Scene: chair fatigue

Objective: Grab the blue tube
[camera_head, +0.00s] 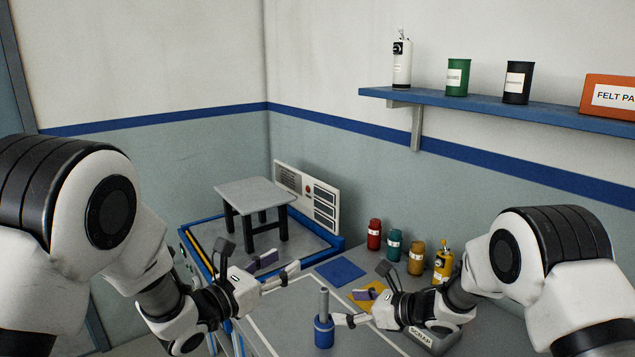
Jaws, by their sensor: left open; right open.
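A blue tube (324,334), a short upright cylinder with a grey stem rising from its top, stands on the grey worktable near the front. My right gripper (346,306) is open just to the right of it. One right fingertip is close to the tube's right side; I cannot tell whether they touch. My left gripper (287,262) is open and empty, up and to the left of the tube, in front of a blue-edged tray.
A small grey stool (256,195) stands on the blue-edged tray (331,245). Red (374,235), teal (394,245) and amber (416,258) jars and a yellow bottle (443,262) line the back. A blue square (340,271) lies flat. A scrap tray (432,338) sits right. A shelf (450,100) holds containers.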

